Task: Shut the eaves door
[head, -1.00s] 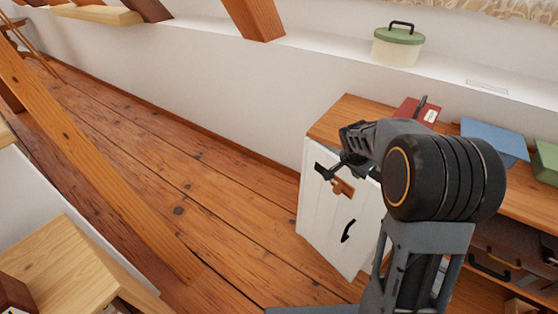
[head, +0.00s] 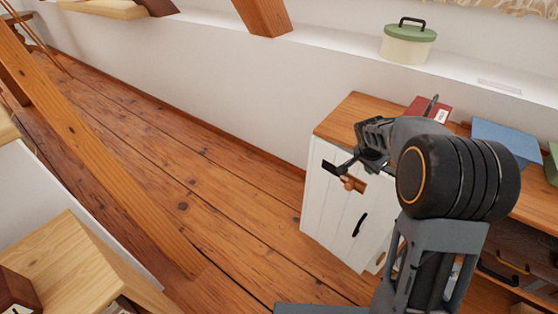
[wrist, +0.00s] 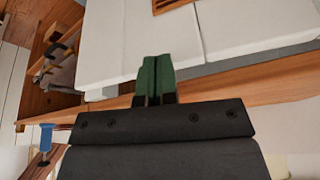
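The eaves door (head: 330,210) is a white plank door on the low wooden cabinet, with a black handle (head: 359,224) and a small wooden piece (head: 353,184) near its top. It stands ajar, its right edge out from the cabinet front. My gripper (head: 345,168) is at the door's upper part; whether it touches is unclear. My arm hides the door's upper right. In the wrist view, the green fingertips (wrist: 155,80) are together with nothing seen between them, in front of white boards (wrist: 130,45).
The cabinet top (head: 350,115) holds a red box (head: 428,107) and a blue item (head: 505,135). A green-lidded pot (head: 408,45) sits on the ledge behind. A sloping timber brace (head: 90,150) crosses at left. Open floor (head: 190,170) lies left of the cabinet.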

